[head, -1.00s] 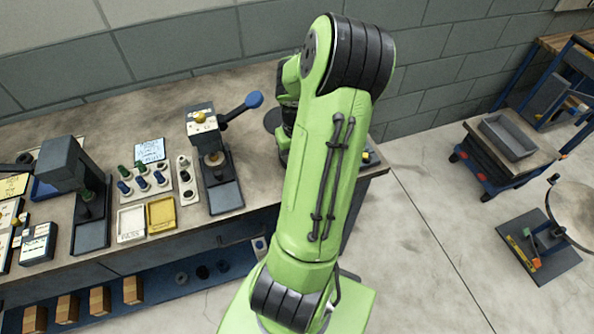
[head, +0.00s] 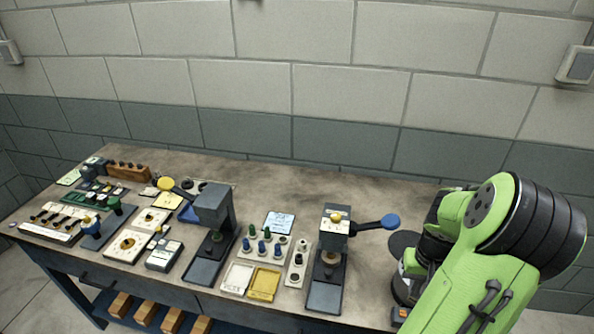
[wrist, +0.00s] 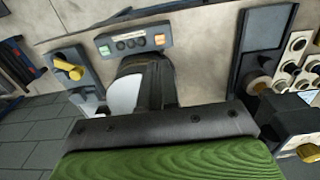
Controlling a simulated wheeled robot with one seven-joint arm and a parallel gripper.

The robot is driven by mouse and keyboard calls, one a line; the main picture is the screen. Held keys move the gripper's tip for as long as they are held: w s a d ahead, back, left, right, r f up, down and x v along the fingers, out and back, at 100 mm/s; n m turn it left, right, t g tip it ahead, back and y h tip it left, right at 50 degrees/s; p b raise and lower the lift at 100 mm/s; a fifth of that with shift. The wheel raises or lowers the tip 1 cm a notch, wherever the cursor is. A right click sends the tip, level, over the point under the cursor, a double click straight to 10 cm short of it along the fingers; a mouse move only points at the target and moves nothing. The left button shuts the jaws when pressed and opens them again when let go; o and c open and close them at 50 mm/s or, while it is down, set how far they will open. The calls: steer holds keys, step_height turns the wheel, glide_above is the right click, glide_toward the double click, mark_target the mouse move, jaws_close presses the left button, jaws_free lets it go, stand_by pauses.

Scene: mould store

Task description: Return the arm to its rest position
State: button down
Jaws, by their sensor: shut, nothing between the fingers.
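My green arm stands at the lower right of the head view, folded at a black-banded joint. Its lower end is largely hidden there behind its own links, beside the right end of the workbench (head: 350,190). In the wrist view my gripper (wrist: 146,76) is shut with nothing held. A dark bolted bar and a green ribbed surface fill the foreground. Beyond the gripper lies a small grey panel (wrist: 132,41) with a green and an orange button.
A blue-handled press (head: 330,255) stands left of my arm. A peg block (head: 262,246), a white tray (head: 238,277) and a yellow tray (head: 264,284) lie farther left. A dark grey press (head: 212,230) stands beyond them. The bench's back strip is fairly clear.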

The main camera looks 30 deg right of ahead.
steer(key=w+a+r+n+t+h, duration=0.1)
steer(key=w+a+r+n, duration=0.1)
steer(key=w+a+r, duration=0.4)
steer(key=w+a+r+n+h, duration=0.2)
steer(key=w+a+r+n, duration=0.1)
steer(key=a+r, duration=0.55)
steer(key=s+a+r+n+t+y, duration=0.1)
steer(key=s+a+r+n+t, duration=0.1)
steer(key=a, duration=0.6)
steer(key=s+a+r+n+t+y, duration=0.2)
steer(key=s+a, duration=0.3)
steer(key=a, duration=0.4)
steer(key=shift+t, duration=0.3)
